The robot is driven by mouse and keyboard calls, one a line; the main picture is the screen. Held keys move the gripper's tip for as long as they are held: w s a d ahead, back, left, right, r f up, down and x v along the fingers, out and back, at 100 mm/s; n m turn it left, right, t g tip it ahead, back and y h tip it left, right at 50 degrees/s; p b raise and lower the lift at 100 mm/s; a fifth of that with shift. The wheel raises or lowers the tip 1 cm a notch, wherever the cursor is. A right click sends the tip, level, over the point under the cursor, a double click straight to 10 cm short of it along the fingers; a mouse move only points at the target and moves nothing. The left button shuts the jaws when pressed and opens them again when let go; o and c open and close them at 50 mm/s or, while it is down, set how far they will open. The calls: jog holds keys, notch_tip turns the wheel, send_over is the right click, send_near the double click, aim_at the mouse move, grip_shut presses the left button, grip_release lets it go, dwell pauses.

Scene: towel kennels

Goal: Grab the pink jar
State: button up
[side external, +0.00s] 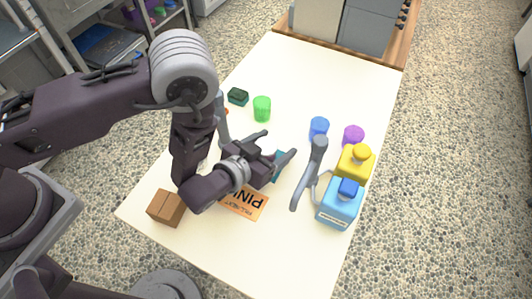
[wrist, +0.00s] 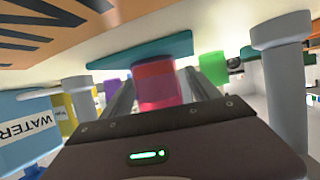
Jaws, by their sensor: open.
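The pink jar (wrist: 157,88) shows in the wrist view as a red-pink cylinder between my two fingers, in front of a flat teal piece (wrist: 140,52). The wrist picture looks upside down. My gripper (side external: 280,143) is open and low over the middle of the table, with one finger on each side of the jar. I cannot tell whether the fingers touch it. In the side view the jar is hidden behind my gripper, and only a bit of the teal piece (side external: 280,164) shows.
An orange sign reading PINK (side external: 246,203) lies below my wrist. Grey posts (side external: 311,172) (side external: 222,118) stand on both sides. Green (side external: 262,109), blue (side external: 319,127) and purple (side external: 353,135) jars, yellow (side external: 355,165) and blue (side external: 339,206) bottles, a sponge (side external: 238,96) and a brown box (side external: 167,208) surround it.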

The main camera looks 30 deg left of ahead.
jog(key=c, duration=1.4)
